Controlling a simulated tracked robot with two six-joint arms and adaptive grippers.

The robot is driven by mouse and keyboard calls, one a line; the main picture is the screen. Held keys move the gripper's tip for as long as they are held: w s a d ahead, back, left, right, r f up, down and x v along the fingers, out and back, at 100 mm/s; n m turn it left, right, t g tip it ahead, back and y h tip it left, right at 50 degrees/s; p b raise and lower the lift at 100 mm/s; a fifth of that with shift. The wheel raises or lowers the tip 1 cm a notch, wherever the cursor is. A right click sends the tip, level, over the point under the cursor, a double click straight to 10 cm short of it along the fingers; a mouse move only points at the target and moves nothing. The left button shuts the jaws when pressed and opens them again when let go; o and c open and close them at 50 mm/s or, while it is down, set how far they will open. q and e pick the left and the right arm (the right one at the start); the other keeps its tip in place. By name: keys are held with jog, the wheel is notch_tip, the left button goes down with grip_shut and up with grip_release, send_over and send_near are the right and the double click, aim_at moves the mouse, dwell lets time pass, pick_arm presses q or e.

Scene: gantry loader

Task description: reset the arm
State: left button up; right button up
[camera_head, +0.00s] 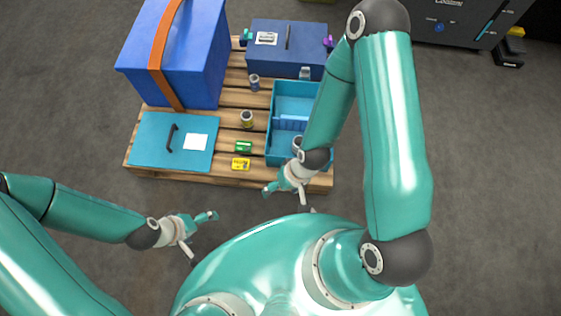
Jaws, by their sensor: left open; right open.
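My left arm comes in from the left, and my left gripper (203,236) is open and empty over the grey floor, in front of the pallet. My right arm bends down from the upper right and covers part of the pallet's right side. My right gripper (285,199) is open and empty at the pallet's front right edge, just in front of the teal tray. I cannot tell its exact height above the pallet edge.
The wooden pallet (228,177) bears a blue box with an orange strap (205,55), a blue case (270,38), a teal panel with a handle (148,145), a teal tray (274,122), cans (247,118) and small green (243,146) and yellow (241,164) boxes. A dark machine (470,22) stands back right.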

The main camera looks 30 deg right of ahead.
notch_tip(320, 180, up, 19)
jog(key=p, duration=1.9)
jog(key=shift+r, duration=0.15)
jog(key=shift+w, duration=0.1)
